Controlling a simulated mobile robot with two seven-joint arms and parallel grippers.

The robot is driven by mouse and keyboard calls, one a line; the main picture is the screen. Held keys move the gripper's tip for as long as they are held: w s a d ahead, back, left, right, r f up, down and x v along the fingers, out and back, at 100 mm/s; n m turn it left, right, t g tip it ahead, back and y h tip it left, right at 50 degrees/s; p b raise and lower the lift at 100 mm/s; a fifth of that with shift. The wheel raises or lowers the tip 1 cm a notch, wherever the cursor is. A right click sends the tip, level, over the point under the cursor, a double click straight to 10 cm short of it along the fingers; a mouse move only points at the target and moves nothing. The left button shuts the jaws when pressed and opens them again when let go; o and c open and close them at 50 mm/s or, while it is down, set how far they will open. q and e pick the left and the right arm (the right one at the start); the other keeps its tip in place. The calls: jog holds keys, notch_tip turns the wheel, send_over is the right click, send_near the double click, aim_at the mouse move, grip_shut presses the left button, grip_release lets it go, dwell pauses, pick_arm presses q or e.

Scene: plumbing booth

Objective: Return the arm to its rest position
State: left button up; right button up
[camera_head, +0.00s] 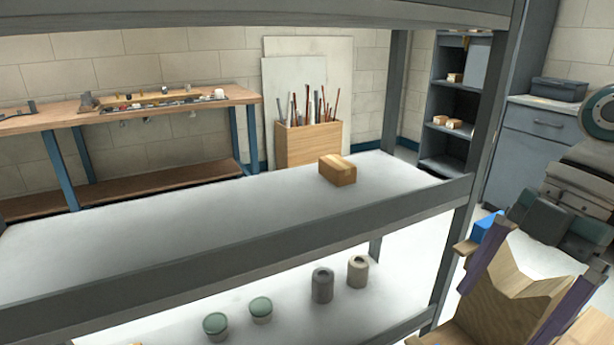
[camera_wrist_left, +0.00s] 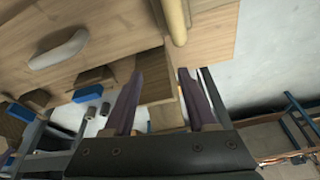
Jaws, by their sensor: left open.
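My left gripper (camera_wrist_left: 160,76) shows in the left wrist view with its two dark purple fingers apart. A wooden surface lies behind the fingers, and I see nothing held between them. I cannot tell whether the fingers touch the wood. My right gripper is not in view.
A grey shelf (camera_head: 200,205) crosses the head view, with a wooden block (camera_head: 338,169) on it. Several small cylinders and jars, including a grey one (camera_head: 322,285), stand on the lower shelf. A wooden V-shaped piece (camera_head: 520,290) fills the lower right. A workbench (camera_head: 130,110) stands behind.

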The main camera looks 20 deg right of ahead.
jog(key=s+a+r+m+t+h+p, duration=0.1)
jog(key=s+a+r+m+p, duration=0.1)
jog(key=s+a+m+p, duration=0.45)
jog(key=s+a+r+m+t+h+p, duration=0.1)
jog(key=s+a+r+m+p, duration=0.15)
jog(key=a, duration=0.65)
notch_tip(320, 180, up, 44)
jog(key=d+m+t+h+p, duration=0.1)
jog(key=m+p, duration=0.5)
jog(key=p, duration=3.5)
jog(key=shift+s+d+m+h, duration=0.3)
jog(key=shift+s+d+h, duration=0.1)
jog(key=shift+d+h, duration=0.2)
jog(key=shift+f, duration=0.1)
